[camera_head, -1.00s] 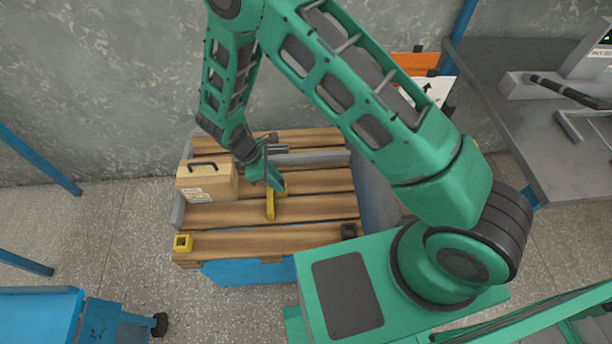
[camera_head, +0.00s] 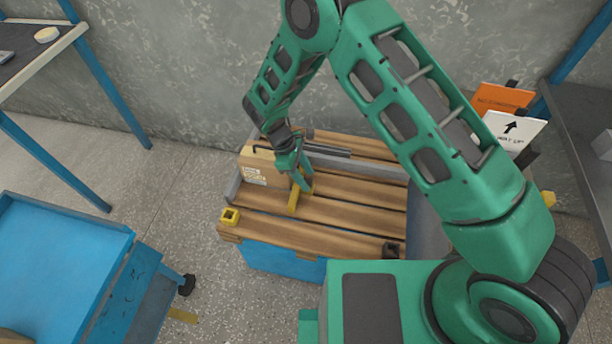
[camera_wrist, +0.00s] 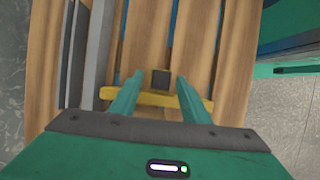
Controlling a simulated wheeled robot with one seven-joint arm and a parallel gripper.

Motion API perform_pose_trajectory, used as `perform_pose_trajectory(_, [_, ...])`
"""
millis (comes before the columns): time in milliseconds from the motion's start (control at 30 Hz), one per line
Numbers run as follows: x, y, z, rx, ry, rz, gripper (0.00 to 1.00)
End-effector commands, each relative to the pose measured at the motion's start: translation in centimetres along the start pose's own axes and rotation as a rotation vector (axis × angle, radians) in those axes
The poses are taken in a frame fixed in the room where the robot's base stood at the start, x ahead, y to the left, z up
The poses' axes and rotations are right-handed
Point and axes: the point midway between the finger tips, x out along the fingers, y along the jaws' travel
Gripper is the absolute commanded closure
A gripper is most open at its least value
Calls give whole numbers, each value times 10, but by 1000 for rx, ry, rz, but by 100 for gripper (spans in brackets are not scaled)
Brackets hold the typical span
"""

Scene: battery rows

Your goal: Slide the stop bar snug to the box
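The cardboard box (camera_head: 256,172) with a dark handle and a pale label stands at the left of the slatted pallet. The yellow stop bar (camera_head: 294,203) lies across the slats just right of it. Slat shows between the box's near corner and the bar's near end; my gripper hides the rest. My gripper (camera_head: 302,184) is down at the bar. In the wrist view, the fingers (camera_wrist: 160,82) are apart over the bar (camera_wrist: 155,98), one either side of its dark square knob (camera_wrist: 161,80), with gaps beside the knob. The box is not visible there.
A grey rail (camera_head: 358,168) runs along the pallet's wall side. A yellow block (camera_head: 230,215) and a black block (camera_head: 390,251) sit at the near corners. Bare slats (camera_head: 350,212) lie right of the bar. A blue cart (camera_head: 62,268) stands at left.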

Motion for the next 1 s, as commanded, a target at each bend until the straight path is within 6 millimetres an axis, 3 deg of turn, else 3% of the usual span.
perform_pose_trajectory(367, [-4, -1, 0, 0, -1, -1, 56])
perform_pose_trajectory(800, [-77, 0, 0, -1, 1, 0, 56])
perform_pose_trajectory(1000, [-100, 0, -1, -1, 0, -1, 56])
